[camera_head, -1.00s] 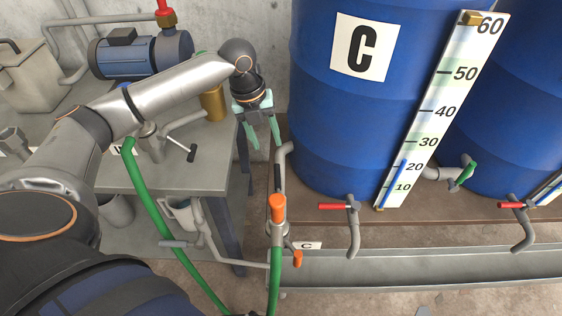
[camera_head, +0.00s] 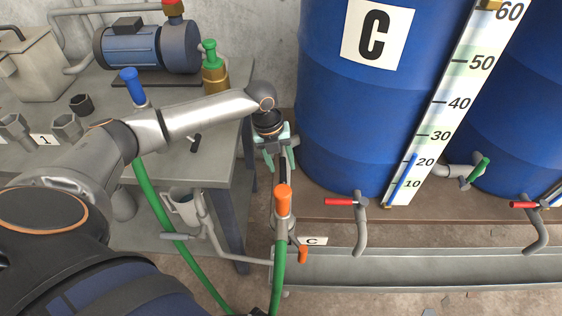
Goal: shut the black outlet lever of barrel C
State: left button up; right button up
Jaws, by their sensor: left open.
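Barrel C (camera_head: 335,130) is the large blue drum with the white "C" sign. A narrow black upright piece (camera_head: 283,178), which looks like the black outlet lever, stands at the lower left of barrel C, above an orange handle (camera_head: 283,202). My left gripper (camera_head: 279,162) has pale green fingers, open and pointing down, with the top of the black piece at or between them. The gripper hides part of it. I cannot tell whether the fingers touch it. My right gripper is not in view.
A red-levered tap (camera_head: 345,201) is on barrel C's front, near a scale board (camera_head: 440,120). Green hose (camera_head: 278,275) hangs below the orange handle. A metal bench (camera_head: 215,165) is at left, a trough (camera_head: 420,265) below the barrels.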

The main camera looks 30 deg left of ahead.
pick_arm(q)
grip_shut()
dwell(1.3)
